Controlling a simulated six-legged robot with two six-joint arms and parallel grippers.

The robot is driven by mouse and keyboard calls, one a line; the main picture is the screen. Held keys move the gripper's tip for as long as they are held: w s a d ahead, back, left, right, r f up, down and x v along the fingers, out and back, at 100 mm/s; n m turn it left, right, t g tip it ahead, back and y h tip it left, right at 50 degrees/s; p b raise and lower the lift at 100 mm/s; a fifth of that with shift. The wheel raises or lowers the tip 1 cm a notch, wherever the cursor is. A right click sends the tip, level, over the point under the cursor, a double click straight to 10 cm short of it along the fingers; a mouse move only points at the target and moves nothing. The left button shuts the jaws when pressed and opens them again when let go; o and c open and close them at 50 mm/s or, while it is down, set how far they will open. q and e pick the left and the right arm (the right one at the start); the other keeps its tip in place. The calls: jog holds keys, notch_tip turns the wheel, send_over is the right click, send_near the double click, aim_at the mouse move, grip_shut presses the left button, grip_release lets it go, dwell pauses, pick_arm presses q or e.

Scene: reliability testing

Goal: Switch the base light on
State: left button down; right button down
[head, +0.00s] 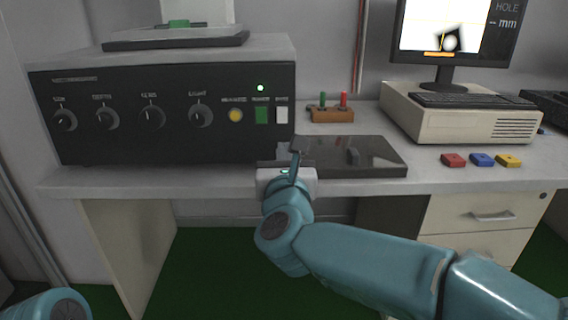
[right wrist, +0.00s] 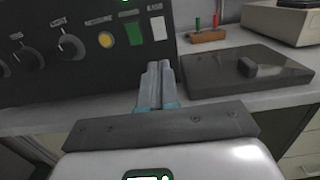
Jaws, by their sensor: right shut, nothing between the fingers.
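The black front panel (head: 165,145) of a grey machine stands at the left of the desk. At its right end are a round yellow button (head: 235,115), a green rocker switch (head: 261,115) and a white rocker switch (head: 281,115). The small label above the white switch is too blurred to read surely. My right gripper (head: 291,152) is shut and empty, in front of the panel and below the white switch. In the right wrist view its closed fingertips (right wrist: 157,68) point toward the white switch (right wrist: 158,28), with a gap between. My left gripper is out of view.
Several knobs (head: 150,117) line the panel, and a green lamp (head: 260,88) glows above the green switch. A dark flat plate (head: 375,160) lies right of my gripper. Coloured blocks (head: 482,160), a small wooden stand (head: 332,115) and a computer (head: 450,120) stand farther right.

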jog(key=shift+s, duration=1.15)
